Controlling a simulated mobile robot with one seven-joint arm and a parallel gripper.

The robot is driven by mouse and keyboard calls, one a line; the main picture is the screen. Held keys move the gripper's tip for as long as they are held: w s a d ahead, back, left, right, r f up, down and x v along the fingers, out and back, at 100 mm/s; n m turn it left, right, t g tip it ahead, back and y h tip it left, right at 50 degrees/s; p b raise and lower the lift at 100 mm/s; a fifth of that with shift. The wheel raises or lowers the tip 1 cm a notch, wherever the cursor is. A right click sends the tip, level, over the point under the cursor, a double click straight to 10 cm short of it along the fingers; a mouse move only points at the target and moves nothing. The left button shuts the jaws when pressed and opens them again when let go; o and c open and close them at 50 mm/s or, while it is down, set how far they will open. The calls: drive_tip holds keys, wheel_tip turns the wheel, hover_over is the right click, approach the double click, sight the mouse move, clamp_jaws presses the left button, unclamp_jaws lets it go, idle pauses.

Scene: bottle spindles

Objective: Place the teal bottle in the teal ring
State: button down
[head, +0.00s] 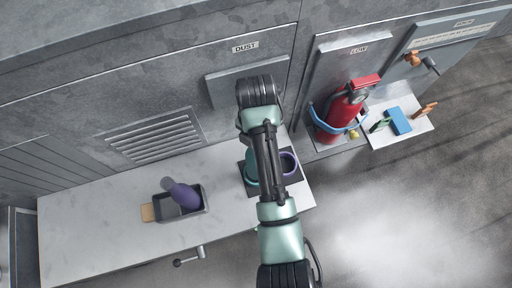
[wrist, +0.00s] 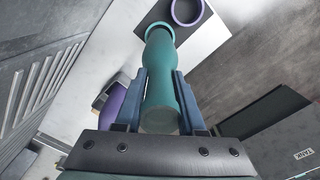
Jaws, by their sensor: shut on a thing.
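The teal bottle (wrist: 165,95) is in my gripper (wrist: 160,72) in the wrist view, with a blue-grey finger against each side. In the head view my arm hides the gripper and most of this spot; only a teal patch shows left of the arm.
A purple ring (head: 290,163) shares the dark base (head: 297,179) beside the teal one. A purple bottle (head: 182,194) leans in a grey tray (head: 160,207) on the white counter (head: 90,225). A red extinguisher (head: 341,110) and a small shelf (head: 412,132) stand right.

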drive_tip(key=shift+w+f+p, duration=0.1)
drive_tip(key=shift+f+p, duration=0.4)
drive_tip(key=shift+f, duration=2.2)
drive_tip(key=c, duration=0.5)
unclamp_jaws()
wheel_tip(320, 180, up, 12)
drive_tip(key=shift+r+b, duration=0.15)
drive_tip(key=shift+b, duration=0.35)
